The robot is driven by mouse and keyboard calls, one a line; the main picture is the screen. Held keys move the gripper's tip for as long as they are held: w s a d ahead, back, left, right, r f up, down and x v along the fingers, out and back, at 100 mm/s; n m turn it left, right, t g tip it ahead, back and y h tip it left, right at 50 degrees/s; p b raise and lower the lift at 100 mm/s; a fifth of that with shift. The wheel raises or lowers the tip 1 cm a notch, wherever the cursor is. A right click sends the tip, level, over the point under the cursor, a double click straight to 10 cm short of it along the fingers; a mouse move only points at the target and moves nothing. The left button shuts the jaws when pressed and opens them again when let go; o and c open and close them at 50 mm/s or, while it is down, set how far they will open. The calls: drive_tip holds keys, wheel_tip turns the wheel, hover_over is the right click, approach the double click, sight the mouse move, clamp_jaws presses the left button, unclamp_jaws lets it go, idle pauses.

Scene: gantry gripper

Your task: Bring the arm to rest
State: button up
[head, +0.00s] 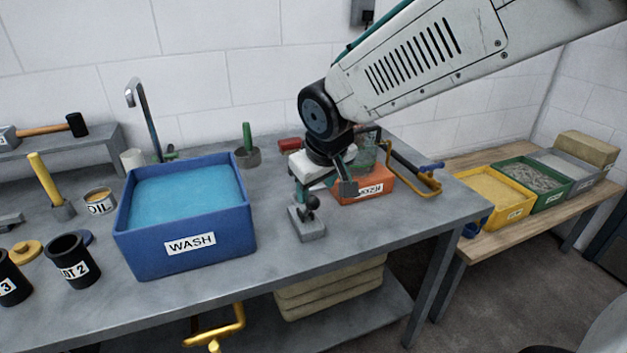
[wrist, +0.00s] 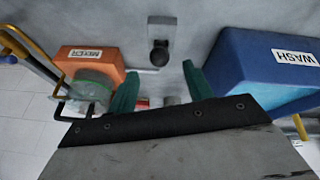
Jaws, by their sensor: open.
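My arm (head: 430,60) reaches in from the upper right, and my gripper (head: 322,192) points down over the grey bench (head: 350,265). In the wrist view the two green fingers of my gripper (wrist: 160,82) stand apart with nothing held between them. A grey block with a black ball knob (head: 308,222) is close to the gripper in the head view. In the wrist view this knob (wrist: 159,55) lies beyond the fingertips. I cannot tell the exact height of the fingers above the bench.
A blue WASH tub (head: 185,255) stands left of my gripper. An orange box (head: 370,190) with a glass vessel and a yellow-handled tool (head: 432,185) are close on the right. Black pots (head: 72,262) stand at the left. Yellow, green and grey bins (head: 497,192) are on a wooden bench.

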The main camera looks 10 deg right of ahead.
drive_tip(key=s+d+r+m+g, duration=0.1)
drive_tip(key=s+d+r+m, duration=0.1)
drive_tip(key=s+d, duration=0.5)
drive_tip(key=s+d+r+m+g, duration=0.2)
drive_tip(key=s+d, duration=0.6)
drive_tip(key=s, duration=0.9)
drive_tip(key=shift+s+m+g, duration=0.2)
drive_tip(key=shift+m+g, duration=0.1)
drive_tip(key=shift+m, duration=0.2)
